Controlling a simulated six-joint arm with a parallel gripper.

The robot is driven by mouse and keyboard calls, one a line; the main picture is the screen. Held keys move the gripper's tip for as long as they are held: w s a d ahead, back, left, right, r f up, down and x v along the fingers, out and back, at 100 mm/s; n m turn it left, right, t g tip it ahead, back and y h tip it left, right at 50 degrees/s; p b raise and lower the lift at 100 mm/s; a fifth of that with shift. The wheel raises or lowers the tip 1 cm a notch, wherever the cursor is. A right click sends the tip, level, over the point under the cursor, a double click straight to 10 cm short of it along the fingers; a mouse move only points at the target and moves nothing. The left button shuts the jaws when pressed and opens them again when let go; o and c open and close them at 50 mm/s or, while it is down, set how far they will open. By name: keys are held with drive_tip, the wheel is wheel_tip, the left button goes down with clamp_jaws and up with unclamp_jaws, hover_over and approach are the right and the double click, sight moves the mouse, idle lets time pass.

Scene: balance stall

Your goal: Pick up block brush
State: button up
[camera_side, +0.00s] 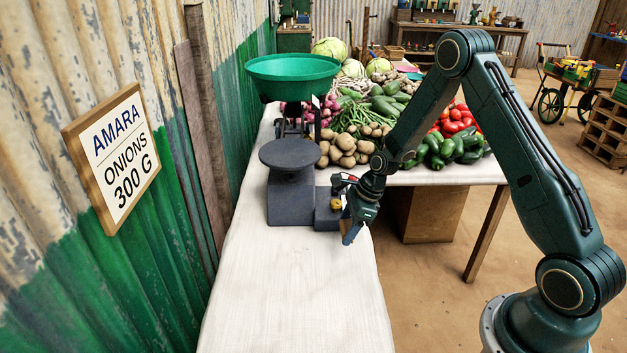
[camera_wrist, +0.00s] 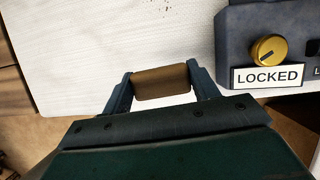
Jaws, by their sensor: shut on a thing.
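My gripper (camera_side: 350,226) is at the right edge of the white table, beside the scale's small front box. In the wrist view my gripper (camera_wrist: 160,83) is shut on a brown, rounded block (camera_wrist: 161,82), the block brush, held between its two fingers. Only the brown body of the brush shows; any bristles are hidden. In the side view the brush cannot be made out. The white table top lies behind the brush in the wrist view, and I cannot tell whether the brush touches it.
The scale (camera_side: 290,205) has a round grey plate and a green bowl (camera_side: 292,75). Its box has a brass knob (camera_wrist: 269,50) and a "LOCKED" label (camera_wrist: 267,76). Potatoes (camera_side: 343,147) and other vegetables lie behind. The front of the table (camera_side: 300,300) is clear.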

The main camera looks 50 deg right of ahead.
sight(343, 226)
wheel_tip(343, 226, up, 13)
idle(0.4)
drive_tip(key=shift+o, duration=0.5)
drive_tip(key=w+a+f, duration=0.2)
drive_tip(key=a+f, duration=0.1)
drive_tip(key=f, duration=0.1)
drive_tip(key=w+a+f, duration=0.2)
drive_tip(key=a+f, duration=0.1)
drive_tip(key=w+a+f, duration=0.2)
drive_tip(key=a+f, duration=0.2)
drive_tip(key=shift+f, duration=0.35)
drive_tip(key=shift+f, duration=0.1)
